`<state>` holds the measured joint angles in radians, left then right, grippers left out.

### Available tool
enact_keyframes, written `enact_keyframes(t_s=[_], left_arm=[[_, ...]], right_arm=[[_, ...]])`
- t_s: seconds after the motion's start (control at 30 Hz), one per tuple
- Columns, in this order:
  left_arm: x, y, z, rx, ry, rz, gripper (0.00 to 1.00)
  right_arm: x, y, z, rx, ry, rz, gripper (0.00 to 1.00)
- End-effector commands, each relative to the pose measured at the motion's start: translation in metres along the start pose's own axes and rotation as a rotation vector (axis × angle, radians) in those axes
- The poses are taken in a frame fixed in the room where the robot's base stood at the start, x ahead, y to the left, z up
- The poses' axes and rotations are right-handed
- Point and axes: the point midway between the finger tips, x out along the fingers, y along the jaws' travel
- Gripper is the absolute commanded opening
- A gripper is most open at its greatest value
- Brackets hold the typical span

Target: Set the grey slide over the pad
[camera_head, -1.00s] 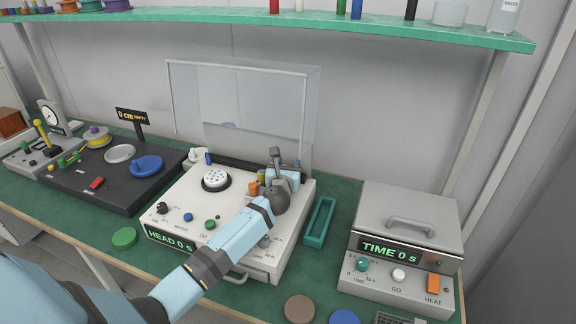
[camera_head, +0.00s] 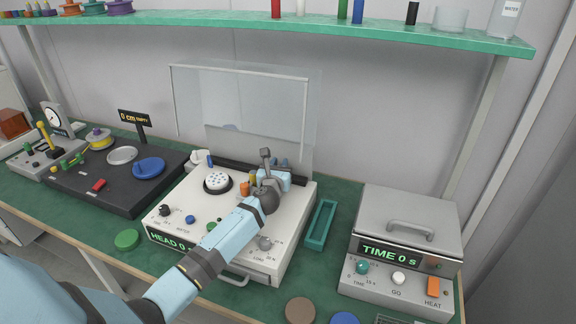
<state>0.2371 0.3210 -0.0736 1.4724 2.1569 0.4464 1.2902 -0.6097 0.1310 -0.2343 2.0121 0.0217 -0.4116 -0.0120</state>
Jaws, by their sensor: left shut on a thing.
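The white polishing machine (camera_head: 188,238) stands mid-bench with the display "HEAD 0". Its pad (camera_head: 217,182) is a dark round with a white, dotted disc, on the left of the top. A grey slide (camera_head: 265,157) stands upright by the black rail at the back, right of the pad and apart from it. My left gripper (camera_head: 272,180) is at the slide and shut on it; my wrist hides the jaws and the slide's lower part. My right gripper is not in view.
A clear cover (camera_head: 240,100) stands raised behind the machine. Small orange (camera_head: 245,188) and olive (camera_head: 253,180) pieces are close left of my gripper. A green tray (camera_head: 321,225) and a grey heater box (camera_head: 405,245) are to the right. A green shelf (camera_head: 300,26) runs above.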

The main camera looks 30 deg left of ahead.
Motion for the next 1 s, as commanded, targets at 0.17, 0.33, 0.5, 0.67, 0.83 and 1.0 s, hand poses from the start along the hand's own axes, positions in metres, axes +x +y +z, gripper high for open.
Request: enact_keyframes(t_s=[0.17, 0.33, 0.5, 0.67, 0.83, 1.0], left_arm=[[0.006, 0.042, 0.002, 0.002, 0.003, 0.004, 0.0], [0.012, 0.08, 0.002, 0.003, 0.003, 0.005, 0.0], [0.017, 0.11, 0.0, 0.002, 0.003, 0.003, 0.0], [0.02, 0.129, 0.0, 0.001, 0.003, 0.002, 0.0], [0.021, 0.138, -0.001, 0.002, 0.002, 0.002, 0.0], [0.022, 0.141, -0.001, 0.002, 0.002, 0.003, 0.0]], right_arm=[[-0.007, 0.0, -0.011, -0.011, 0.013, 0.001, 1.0], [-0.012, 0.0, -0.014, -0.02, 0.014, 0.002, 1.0], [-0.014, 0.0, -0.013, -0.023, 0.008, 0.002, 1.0], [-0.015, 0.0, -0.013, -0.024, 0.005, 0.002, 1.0], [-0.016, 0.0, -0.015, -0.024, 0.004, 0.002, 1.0], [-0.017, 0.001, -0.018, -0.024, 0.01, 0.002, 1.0]])
